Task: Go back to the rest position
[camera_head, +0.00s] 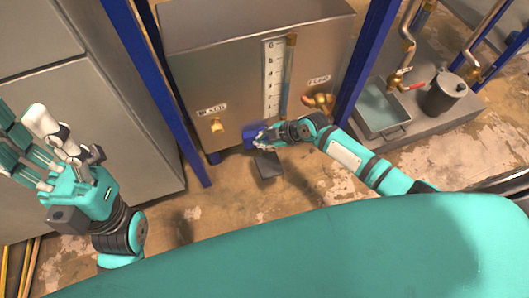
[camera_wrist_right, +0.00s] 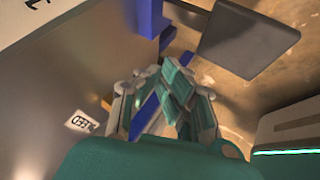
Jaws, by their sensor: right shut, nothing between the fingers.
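My right gripper (camera_head: 264,138) is a teal and dark hand in front of the lower edge of the metal tank (camera_head: 215,75). Its fingers are curled shut with nothing held. In the right wrist view the fingers (camera_wrist_right: 170,95) are bunched together near the tank's front wall (camera_wrist_right: 60,90). A blue part (camera_head: 250,131) shows just beside the hand; I cannot tell whether they touch. My left gripper (camera_head: 35,145) is at the left, raised, with its teal fingers and white thumb extended, open and empty.
A gauge (camera_head: 273,80) and brass valves (camera_head: 318,100) are on the tank front. Blue posts (camera_head: 368,60) flank it. A dark plate (camera_head: 268,165) is below the right hand. A tray (camera_head: 382,112) and metal pot (camera_head: 445,93) stand at right. Grey cabinets (camera_head: 90,130) are at left.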

